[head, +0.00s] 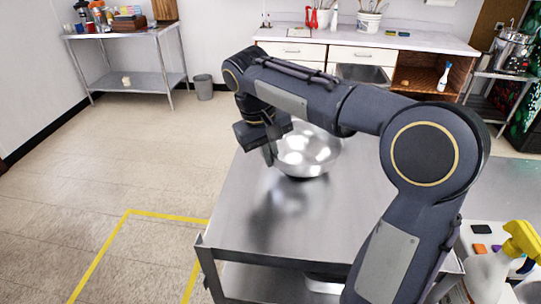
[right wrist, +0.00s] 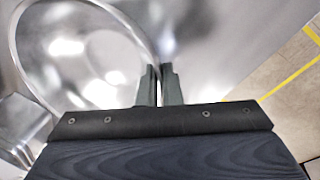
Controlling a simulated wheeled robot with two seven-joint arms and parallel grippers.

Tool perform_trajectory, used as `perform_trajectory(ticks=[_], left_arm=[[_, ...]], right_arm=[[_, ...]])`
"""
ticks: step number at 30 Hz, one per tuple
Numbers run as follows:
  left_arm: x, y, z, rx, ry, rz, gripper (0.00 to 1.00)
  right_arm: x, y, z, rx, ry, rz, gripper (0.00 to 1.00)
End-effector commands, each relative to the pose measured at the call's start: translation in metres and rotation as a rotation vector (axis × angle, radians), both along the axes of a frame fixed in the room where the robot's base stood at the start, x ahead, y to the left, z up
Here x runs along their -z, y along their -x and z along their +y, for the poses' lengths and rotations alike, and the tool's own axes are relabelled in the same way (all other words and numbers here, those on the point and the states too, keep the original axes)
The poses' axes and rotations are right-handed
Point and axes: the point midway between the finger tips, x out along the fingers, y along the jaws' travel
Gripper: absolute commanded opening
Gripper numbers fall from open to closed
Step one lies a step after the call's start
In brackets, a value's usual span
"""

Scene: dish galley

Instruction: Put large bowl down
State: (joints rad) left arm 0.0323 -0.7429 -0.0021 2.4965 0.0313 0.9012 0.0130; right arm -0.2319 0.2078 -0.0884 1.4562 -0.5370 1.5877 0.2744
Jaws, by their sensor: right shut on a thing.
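The large bowl (head: 312,155) is shiny steel and sits over the far part of the steel table (head: 245,230), opening upward. I cannot tell whether its base touches the top or hangs just above it. My right gripper (head: 269,152) is at the bowl's left rim, with its fingers pointing down. In the right wrist view the fingers (right wrist: 159,72) are shut on the bowl's rim, and the bowl (right wrist: 85,60) fills the upper left. My right arm hides part of the table. My left gripper is not in view.
The table's near left is bare. A spray bottle with a yellow head (head: 520,240) stands at the lower right. A counter (head: 400,40) runs along the back wall, a shelf table (head: 125,45) stands far left, and a grey bin (head: 203,87) is on the floor.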

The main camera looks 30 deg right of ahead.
Motion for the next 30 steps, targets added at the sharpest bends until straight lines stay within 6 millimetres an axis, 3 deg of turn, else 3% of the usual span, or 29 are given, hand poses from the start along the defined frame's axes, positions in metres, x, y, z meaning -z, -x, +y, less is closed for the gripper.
perform_trajectory(ticks=[13,19,30], left_arm=[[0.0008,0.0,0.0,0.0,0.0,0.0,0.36],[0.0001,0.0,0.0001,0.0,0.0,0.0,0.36],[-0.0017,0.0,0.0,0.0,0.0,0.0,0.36]], right_arm=[[0.0111,0.0003,-0.0002,0.001,0.0,-0.001,0.0],[0.0107,0.0003,-0.0001,0.001,0.0,0.0,0.27],[0.0022,-0.0005,0.0013,-0.001,-0.001,-0.003,0.27]])
